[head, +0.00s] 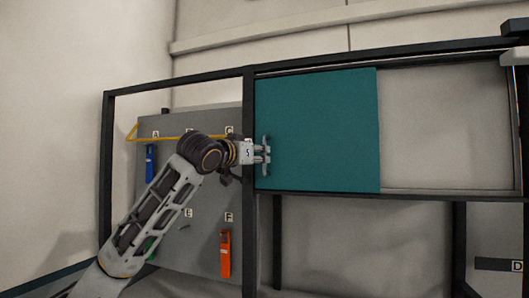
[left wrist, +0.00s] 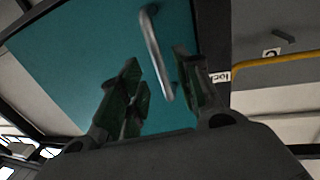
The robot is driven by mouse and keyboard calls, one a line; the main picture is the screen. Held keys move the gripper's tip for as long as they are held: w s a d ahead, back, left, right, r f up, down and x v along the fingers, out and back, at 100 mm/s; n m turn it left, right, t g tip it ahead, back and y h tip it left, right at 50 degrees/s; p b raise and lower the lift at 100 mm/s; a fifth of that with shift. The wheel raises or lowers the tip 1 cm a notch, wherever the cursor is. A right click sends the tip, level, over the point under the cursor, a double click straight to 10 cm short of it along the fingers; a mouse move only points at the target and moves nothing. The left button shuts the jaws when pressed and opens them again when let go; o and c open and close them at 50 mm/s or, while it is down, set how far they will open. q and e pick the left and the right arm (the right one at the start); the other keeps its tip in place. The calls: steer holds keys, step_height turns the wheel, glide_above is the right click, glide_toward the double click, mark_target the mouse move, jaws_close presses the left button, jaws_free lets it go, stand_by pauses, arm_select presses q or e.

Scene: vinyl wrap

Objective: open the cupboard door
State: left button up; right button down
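The teal cupboard door (head: 325,130) is a flat panel covering the left part of a dark-framed opening. The right part shows a pale wall behind. A grey bar handle (head: 265,142) stands upright near the door's left edge. My left gripper (head: 266,154) is at this handle, with one finger above the other in the head view. In the left wrist view, its green-padded fingers are apart, and the handle (left wrist: 152,45) reaches down between them. I see a gap beside the handle; contact cannot be made out. My right gripper is not recognisable in view.
A grey lettered board (head: 190,250) hangs left of the door behind my left arm. It carries a blue tool (head: 150,163), an orange tool (head: 225,253) and a yellow bar (head: 165,138). A dark frame post (head: 249,215) stands beside the door's left edge.

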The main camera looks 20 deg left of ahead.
mark_target(264, 169)
arm_select(q)
steer(key=shift+p+x, duration=0.7)
steer(key=shift+x, duration=1.55)
jaws_close()
